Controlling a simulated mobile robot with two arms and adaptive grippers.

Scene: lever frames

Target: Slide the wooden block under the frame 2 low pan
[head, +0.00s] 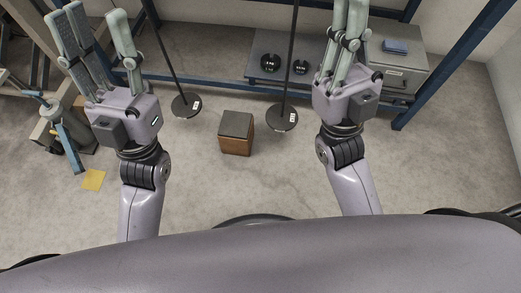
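The wooden block (236,143), brown with a dark grey top, sits on the concrete floor in the middle of the head view. Two round black pans with white tags are at the ends of dark rods: one left pan (184,109) and one right pan (284,122). The block is between them and slightly nearer me, apart from both. The tags are too small to read, so I cannot tell which belongs to frame 2. My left gripper (90,18) is open and empty, left of the block. My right gripper (345,10) is to the right; its fingers overlap and the tips are cut off.
Blue beams (460,60) stand behind and at the right. A yellow sheet (94,180) lies on the floor at left, near clutter. Floor around the block is clear.

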